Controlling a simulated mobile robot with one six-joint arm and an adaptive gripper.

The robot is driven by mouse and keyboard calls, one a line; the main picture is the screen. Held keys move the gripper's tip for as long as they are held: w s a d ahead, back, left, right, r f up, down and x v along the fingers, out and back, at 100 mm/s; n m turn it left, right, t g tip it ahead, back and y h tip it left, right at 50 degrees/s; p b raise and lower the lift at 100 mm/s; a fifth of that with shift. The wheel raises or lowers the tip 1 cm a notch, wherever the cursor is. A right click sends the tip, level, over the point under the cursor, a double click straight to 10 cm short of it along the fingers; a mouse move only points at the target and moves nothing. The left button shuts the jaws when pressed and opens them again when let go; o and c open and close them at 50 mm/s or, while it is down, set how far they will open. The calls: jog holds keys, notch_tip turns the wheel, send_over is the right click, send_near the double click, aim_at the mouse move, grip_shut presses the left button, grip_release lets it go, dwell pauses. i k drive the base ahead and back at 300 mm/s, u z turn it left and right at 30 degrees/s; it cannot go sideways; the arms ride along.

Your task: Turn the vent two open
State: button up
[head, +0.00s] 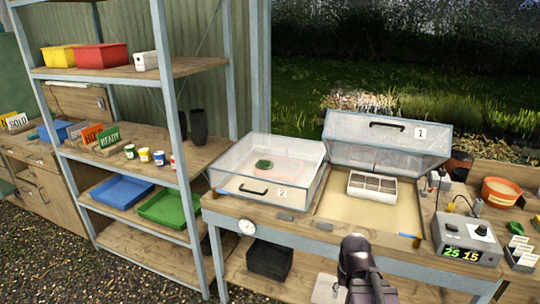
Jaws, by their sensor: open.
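The clear propagator box marked 2 (305,175) stands on the bench in the middle of the view. Its glazed lid is down, with a dark handle at the front. A round dark green disc (263,164), which looks like the vent, shows at the lid's middle. I cannot tell its turn position from here. My dark gripper (354,246) is at the bottom centre, in front of the bench, right of and well apart from box 2. It is open; its fingertips are hard to make out, and I see nothing held.
Box 1's lid (385,157) stands raised at the right, above a pale seed tray (372,187). A control box (467,239) reading 25 and 15 sits at the bench's right. Metal shelving (184,150) with coloured trays stands left of box 2. A round dial (247,227) is on the bench front.

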aim_at(262, 164)
jog(key=u, duration=0.1)
jog(key=i, duration=1.2)
jog(key=u, duration=0.5)
